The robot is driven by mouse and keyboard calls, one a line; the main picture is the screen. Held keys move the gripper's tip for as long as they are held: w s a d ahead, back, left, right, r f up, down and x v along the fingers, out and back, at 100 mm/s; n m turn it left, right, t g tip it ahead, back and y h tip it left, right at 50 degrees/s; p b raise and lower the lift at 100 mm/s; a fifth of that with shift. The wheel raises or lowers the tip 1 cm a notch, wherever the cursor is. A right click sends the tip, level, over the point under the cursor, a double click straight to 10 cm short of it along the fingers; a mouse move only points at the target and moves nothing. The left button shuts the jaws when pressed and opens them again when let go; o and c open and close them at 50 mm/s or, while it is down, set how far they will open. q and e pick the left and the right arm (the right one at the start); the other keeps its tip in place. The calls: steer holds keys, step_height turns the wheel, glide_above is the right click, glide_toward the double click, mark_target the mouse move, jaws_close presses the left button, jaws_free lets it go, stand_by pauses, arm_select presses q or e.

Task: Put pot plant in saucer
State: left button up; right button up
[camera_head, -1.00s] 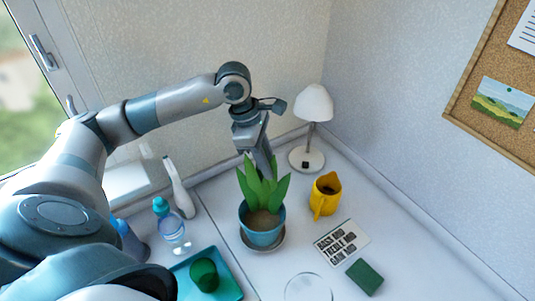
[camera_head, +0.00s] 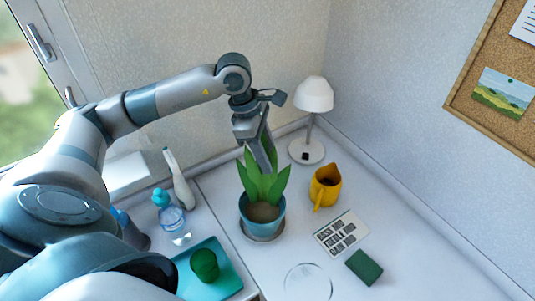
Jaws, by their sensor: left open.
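The pot plant, a blue pot (camera_head: 262,226) with broad green leaves, stands on the white table in the middle of the view. A grey saucer (camera_head: 264,239) shows as a rim around the base of the pot, which looks upright in it. My left gripper (camera_head: 262,158) is open and points down at the back of the plant, its fingers close behind and above the leaves. The leaves partly hide the fingertips, and I cannot tell whether they touch the plant. My right gripper is out of view.
A white lamp (camera_head: 314,97) and a yellow jug (camera_head: 325,187) stand to the right. A keypad-like card (camera_head: 341,234), a green block (camera_head: 364,267) and a clear round dish (camera_head: 308,283) lie in front. A teal tray (camera_head: 224,268) with a green cup (camera_head: 205,265) and bottles (camera_head: 172,221) are left.

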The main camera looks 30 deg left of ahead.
arm_select(q)
steer(key=b+v, duration=0.4)
steer(key=v, duration=0.6)
steer(key=shift+r, duration=0.15)
steer(key=shift+b+v, duration=0.35)
steer(key=shift+v, duration=0.5)
steer(key=shift+s, duration=0.1)
steer(key=shift+r, duration=0.1)
